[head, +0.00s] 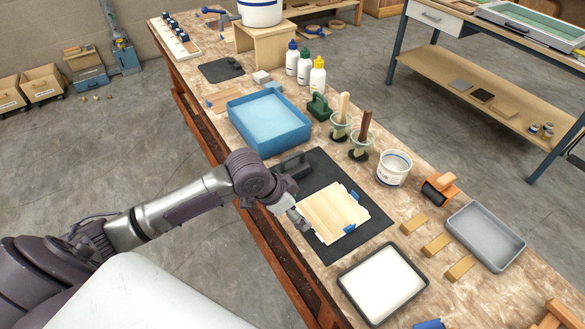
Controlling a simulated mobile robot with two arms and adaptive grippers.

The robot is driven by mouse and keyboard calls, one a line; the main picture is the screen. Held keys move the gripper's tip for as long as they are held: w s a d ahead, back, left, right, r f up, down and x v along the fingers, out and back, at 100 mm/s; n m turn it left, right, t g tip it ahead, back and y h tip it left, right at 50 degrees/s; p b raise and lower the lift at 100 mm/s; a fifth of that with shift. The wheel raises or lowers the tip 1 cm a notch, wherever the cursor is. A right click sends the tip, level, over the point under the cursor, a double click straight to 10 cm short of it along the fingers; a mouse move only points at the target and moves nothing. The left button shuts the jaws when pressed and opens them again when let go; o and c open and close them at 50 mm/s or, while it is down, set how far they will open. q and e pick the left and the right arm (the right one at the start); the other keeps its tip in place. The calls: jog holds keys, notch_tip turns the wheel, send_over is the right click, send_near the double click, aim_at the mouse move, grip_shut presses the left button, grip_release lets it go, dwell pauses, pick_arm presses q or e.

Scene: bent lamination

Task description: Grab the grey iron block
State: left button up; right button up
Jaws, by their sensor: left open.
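A dark grey block with a raised handle (293,165), which looks like the grey iron block, sits on the far left part of the black mat (330,168). My left arm's wrist partly covers its near side. My left gripper (301,221) is open and empty, pointing down at the left edge of the light wooden panel (333,212). It is nearer to me than the grey block and apart from it. Whether the fingertips touch the panel cannot be told. My right gripper is not in view.
A blue tray (236,133) stands beyond the grey block, and a green block (318,107) and glue bottles (317,76) behind it. Brush cups (361,152) and a white tub (394,168) stand to the right. A white-filled tray (383,284) lies nearer.

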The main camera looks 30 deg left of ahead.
pick_arm(q)
jog(key=n+t, duration=0.1)
jog(key=n, duration=0.1)
send_near(293, 165)
notch_tip(293, 165, up, 3)
jog(key=s, duration=0.2)
jog(key=x, duration=0.4)
jog(key=p+x, duration=0.1)
jog(key=x, duration=0.3)
jog(key=shift+w+a+r, duration=0.1)
jog(key=shift+w, duration=0.2)
jog(key=shift+w+f, duration=0.1)
jog(key=shift+f, duration=0.45)
jog(key=p+x, duration=0.1)
jog(key=x, duration=0.3)
jog(key=shift+a+f, duration=0.15)
jog(key=shift+f, duration=0.2)
jog(key=shift+c, duration=0.2)
jog(key=c, duration=1.6)
jog(key=shift+r, duration=0.25)
grip_shut()
